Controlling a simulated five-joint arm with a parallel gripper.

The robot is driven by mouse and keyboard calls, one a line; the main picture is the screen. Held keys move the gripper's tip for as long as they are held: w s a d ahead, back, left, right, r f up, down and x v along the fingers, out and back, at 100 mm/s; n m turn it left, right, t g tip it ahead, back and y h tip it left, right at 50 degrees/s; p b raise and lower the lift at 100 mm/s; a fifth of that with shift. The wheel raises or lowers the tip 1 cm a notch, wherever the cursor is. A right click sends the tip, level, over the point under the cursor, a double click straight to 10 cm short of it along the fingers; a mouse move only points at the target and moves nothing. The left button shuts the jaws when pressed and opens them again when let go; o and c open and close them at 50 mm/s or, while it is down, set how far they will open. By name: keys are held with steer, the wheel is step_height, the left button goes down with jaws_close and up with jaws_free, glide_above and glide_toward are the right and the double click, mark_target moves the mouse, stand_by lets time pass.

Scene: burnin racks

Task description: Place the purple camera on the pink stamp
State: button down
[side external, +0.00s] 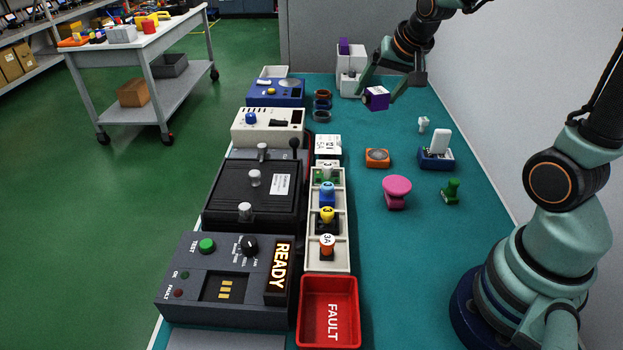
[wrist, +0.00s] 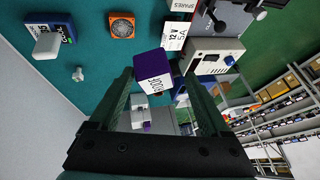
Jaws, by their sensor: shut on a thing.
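The purple camera (side external: 376,103) is a small purple block with a white face. My gripper (side external: 379,94) is shut on it and holds it in the air above the far part of the teal bench. In the wrist view the purple camera (wrist: 147,65) sits between the fingertips of my gripper (wrist: 160,76), with its white label face partly showing. The pink stamp (side external: 397,184) stands on the bench, nearer the side camera than my gripper, with a round pink top and a pink base. It is out of the wrist view.
An orange fan block (side external: 377,158) lies between my gripper and the stamp. A blue box with a white lever (side external: 437,157) and a green stamp (side external: 452,190) stand to the right. A cream tray (side external: 342,228) holds several knobs. A white machine (side external: 348,84) stands at the back.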

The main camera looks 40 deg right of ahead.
steer(key=f, duration=2)
steer(key=shift+d, duration=0.4)
steer(key=shift+f, duration=0.1)
jaws_free()
steer(key=s+a+r+n, duration=0.2)
steer(key=s+a+r, duration=0.1)
steer(key=r, duration=0.5)
steer(key=s+a+r+n, duration=0.2)
steer(key=s+a+r, duration=0.1)
steer(key=r, duration=0.6)
steer(key=shift+s+a+y, duration=0.25)
steer(key=shift+a+y, duration=0.15)
steer(key=shift+a, duration=0.1)
steer(key=s+a+r+n, duration=0.1)
steer(key=r, duration=0.1)
steer(key=s+a+r+n, duration=0.3)
steer(key=a+r, duration=0.1)
steer(key=shift+s+n+y, duration=0.25)
steer(key=shift+n+y, duration=0.05)
steer(key=shift+y, duration=0.1)
steer(key=shift+c, duration=0.6)
steer(key=shift+s+a+r, duration=0.15)
steer(key=shift+s+r, duration=0.05)
steer(key=shift+s, duration=0.05)
steer(key=shift+c, duration=0.6)
